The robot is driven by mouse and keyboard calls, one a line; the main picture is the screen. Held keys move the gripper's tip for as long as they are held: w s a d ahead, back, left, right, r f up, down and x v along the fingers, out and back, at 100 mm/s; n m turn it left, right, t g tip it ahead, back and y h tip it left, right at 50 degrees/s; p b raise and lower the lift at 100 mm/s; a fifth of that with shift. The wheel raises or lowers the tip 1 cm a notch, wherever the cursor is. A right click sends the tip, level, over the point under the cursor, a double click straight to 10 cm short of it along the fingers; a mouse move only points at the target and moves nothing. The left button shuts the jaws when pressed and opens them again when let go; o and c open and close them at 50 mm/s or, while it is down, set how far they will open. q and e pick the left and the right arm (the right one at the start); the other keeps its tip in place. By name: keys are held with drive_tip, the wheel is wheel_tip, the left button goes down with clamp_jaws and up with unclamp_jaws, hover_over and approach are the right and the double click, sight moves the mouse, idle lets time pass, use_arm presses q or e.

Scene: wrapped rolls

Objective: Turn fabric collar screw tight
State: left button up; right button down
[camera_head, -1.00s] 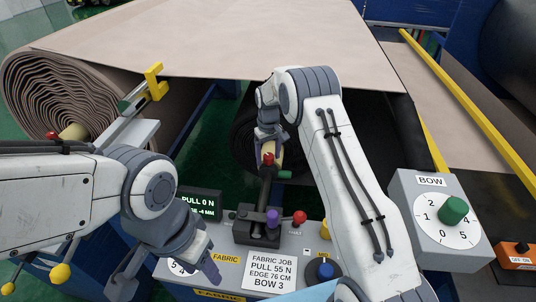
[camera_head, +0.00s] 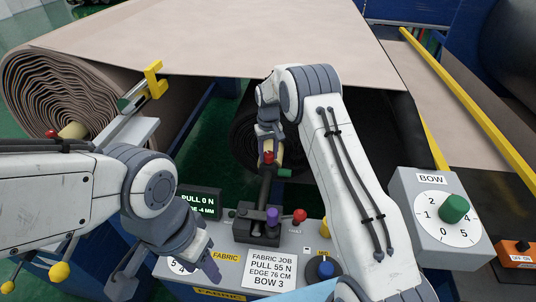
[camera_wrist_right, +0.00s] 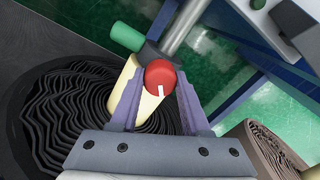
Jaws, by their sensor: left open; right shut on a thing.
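A red screw knob (camera_head: 268,157) with a white mark sits at the cream core of the dark roll (camera_head: 243,140). In the right wrist view the red knob (camera_wrist_right: 160,77) is between the fingers of my right gripper (camera_wrist_right: 160,95), which is shut on it. The cream core (camera_wrist_right: 147,108) and a green handle (camera_wrist_right: 126,37) are beside it. In the head view my right gripper (camera_head: 267,148) reaches the knob from above and partly hides the core. My left gripper (camera_head: 165,277) is open and empty over the left front of the control panel (camera_head: 235,240).
A display (camera_head: 199,204) reads PULL 0 N. A bow dial (camera_head: 454,209) stands right. A beige roll (camera_head: 35,95) is at left.

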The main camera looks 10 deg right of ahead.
drive_tip(key=m, duration=0.5)
drive_tip(key=shift+m+b, duration=0.3)
drive_tip(key=m, duration=1.1)
drive_tip(key=shift+d+r+m, duration=0.1)
drive_tip(key=shift+m, duration=0.2)
drive_tip(key=m, duration=0.5)
drive_tip(key=shift+m, duration=0.4)
drive_tip(key=shift+c, duration=1.9)
unclamp_jaws()
drive_tip(key=shift+s, duration=0.1)
drive_tip(key=shift+b, duration=0.3)
